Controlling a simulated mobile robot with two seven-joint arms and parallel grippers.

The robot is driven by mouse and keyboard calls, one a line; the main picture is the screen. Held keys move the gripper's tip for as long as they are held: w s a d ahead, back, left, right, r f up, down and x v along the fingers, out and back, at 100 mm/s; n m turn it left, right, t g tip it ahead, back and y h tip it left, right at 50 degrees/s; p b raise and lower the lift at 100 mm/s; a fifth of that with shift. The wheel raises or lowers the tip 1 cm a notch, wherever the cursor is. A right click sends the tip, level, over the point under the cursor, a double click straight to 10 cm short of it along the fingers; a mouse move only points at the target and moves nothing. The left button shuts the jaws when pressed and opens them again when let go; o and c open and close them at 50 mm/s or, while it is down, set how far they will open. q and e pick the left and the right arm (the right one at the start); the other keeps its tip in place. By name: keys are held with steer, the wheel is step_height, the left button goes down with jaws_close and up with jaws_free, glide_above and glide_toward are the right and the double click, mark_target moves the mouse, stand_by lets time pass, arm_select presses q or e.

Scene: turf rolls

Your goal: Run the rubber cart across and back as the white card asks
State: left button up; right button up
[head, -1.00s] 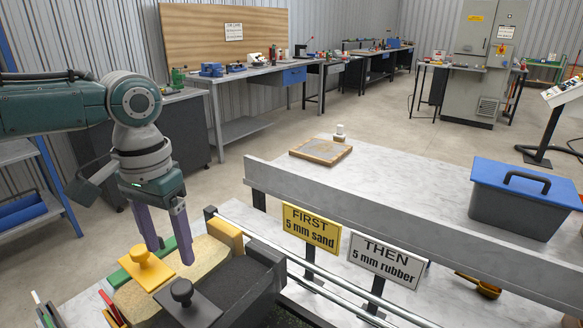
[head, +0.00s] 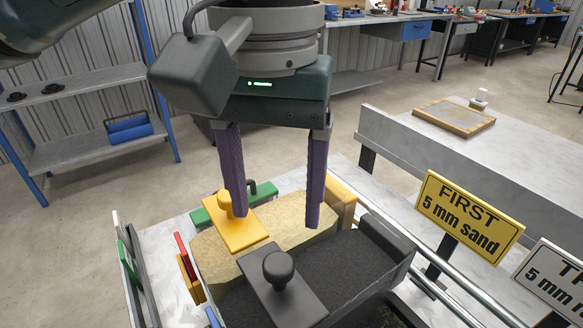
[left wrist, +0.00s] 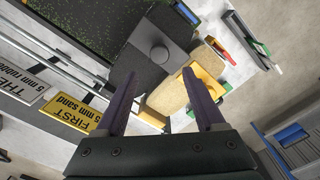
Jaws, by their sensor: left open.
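My left gripper (head: 276,218) is open and empty, its two purple fingers pointing down over the sand-filled cart (head: 292,207). That cart has a yellow plate with a knob (head: 243,236), close to the left finger. The rubber cart (head: 350,262) holds black granules and has a dark grey plate with a round knob (head: 290,295), nearer to me than the fingers. Both carts also show in the left wrist view, the dark plate (left wrist: 140,58) ahead of the fingers. The white card (head: 553,282), cut off at the right edge, reads "5 mm" in part. My right gripper is out of view.
A yellow card (head: 468,215) reads "FIRST 5 mm sand". A green block (head: 210,215) lies behind the yellow plate. Coloured pieces (head: 187,270) stand left of the carts. A wooden-framed tray (head: 455,117) lies on the table behind.

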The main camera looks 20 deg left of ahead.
mark_target(278, 262)
arm_select(q)
steer(key=shift+f, duration=0.3)
step_height(278, 262, down, 9)
steer(key=shift+s+f+b, duration=0.1)
steer(key=shift+s+b, duration=0.05)
steer(key=shift+b, duration=0.3)
steer(key=shift+c, duration=0.3)
jaws_close()
stand_by(0.7)
